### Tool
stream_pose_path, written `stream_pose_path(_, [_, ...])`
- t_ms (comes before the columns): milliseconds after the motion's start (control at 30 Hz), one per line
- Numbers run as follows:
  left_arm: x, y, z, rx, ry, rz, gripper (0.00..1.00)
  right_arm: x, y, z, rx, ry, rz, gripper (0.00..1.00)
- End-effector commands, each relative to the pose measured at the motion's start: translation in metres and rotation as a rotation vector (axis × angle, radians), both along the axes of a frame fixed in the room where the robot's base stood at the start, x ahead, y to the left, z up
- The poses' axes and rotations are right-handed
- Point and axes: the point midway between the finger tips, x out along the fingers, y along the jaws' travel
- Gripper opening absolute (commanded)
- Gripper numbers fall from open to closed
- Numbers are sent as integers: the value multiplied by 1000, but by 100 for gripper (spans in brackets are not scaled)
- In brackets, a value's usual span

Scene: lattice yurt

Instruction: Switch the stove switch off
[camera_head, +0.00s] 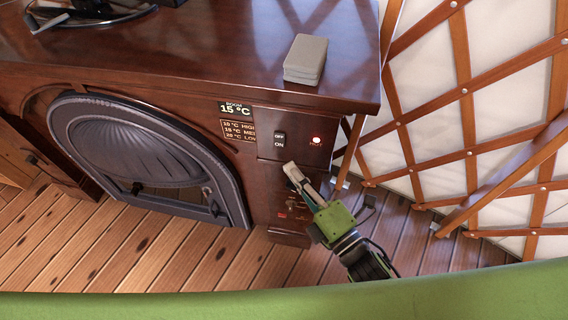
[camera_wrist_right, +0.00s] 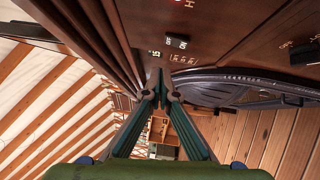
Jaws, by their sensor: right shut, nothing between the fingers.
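The stove (camera_head: 190,100) is a dark wooden cabinet with an arched grey metal door. The stove switch (camera_head: 279,139) is a small black rocker marked OFF above and ON below, on the right part of the front panel. Which side is pressed I cannot tell. A red light (camera_head: 316,140) glows to its right, above the word HOT. My right gripper (camera_head: 290,168) is shut and empty, its tips just below the switch in the head view; whether they touch the panel is unclear. In the right wrist view its closed fingers (camera_wrist_right: 161,85) point at the stove front. My left gripper is not in view.
A room display (camera_head: 235,108) reads 15 °C, with a temperature list (camera_head: 238,130) below it. More controls (camera_head: 292,207) sit lower, partly behind my gripper. A grey box (camera_head: 306,58) lies on the stove top. The lattice wall (camera_head: 470,110) stands close on the right.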

Motion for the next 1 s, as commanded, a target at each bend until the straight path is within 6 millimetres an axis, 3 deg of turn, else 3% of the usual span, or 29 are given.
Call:
stream_pose_path(100, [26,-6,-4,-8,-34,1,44,-19,-10,-1,0,4,1,0])
stream_pose_path(233, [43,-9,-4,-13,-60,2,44,-34,-19,2,2,3,0,0])
stream_pose_path(600, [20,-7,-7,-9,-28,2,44,-46,-26,5,1,1,1,0])
stream_pose_path(1000, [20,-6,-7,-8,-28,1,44,-46,-26,5,2,1,1,0])
